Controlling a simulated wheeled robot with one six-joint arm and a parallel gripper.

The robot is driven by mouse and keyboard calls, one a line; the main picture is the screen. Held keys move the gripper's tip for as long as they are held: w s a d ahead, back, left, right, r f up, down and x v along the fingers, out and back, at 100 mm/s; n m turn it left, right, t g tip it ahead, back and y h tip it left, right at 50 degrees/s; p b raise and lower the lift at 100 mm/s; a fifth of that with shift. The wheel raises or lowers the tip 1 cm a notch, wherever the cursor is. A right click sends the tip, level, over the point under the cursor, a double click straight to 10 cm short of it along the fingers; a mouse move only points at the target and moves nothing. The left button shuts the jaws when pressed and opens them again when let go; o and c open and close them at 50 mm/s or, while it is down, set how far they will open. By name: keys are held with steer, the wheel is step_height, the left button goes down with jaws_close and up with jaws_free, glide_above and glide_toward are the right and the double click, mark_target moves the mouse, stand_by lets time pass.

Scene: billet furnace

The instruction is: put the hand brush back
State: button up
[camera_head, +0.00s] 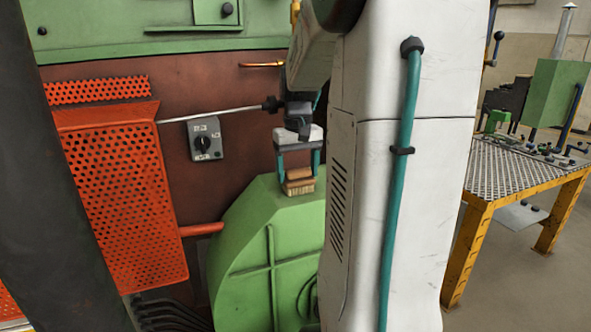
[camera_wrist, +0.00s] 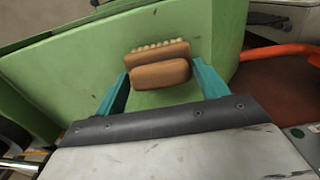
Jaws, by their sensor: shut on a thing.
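The hand brush (camera_head: 299,187) is a small brown wooden block with pale bristles. My gripper (camera_head: 300,171) points down with its two teal fingers on either side of the brush, shut on it. In the wrist view the brush (camera_wrist: 160,75) lies across between the fingertips, its bristles toward the upper edge of the picture. The brush is at the top of a green machine housing (camera_head: 268,232); I cannot tell whether it touches it. No separate holder for the brush can be made out.
An orange perforated guard (camera_head: 125,190) stands at the left, beside a grey switch box (camera_head: 205,138) on a brown-red wall. A thin rod (camera_head: 210,115) runs behind my gripper. A yellow-legged workbench (camera_head: 520,170) with tools stands at the right. My white arm column hides the middle.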

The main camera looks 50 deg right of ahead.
mark_target(298, 169)
steer(key=o, duration=1.1)
steer(key=shift+f, duration=0.15)
step_height(298, 169, up, 12)
steer(key=s+a+f+n, duration=0.2)
steer(key=a, duration=0.8)
steer(key=s+a+f+n, duration=0.2)
steer(key=a, duration=0.8)
steer(key=s+a+f+n+t, duration=0.1)
steer(key=s+a+f+n, duration=0.1)
steer(key=s+a+f, duration=0.6)
steer(key=shift+s+a+f, duration=0.2)
steer(key=shift+s+a, duration=0.2)
steer(key=shift+a, duration=0.85)
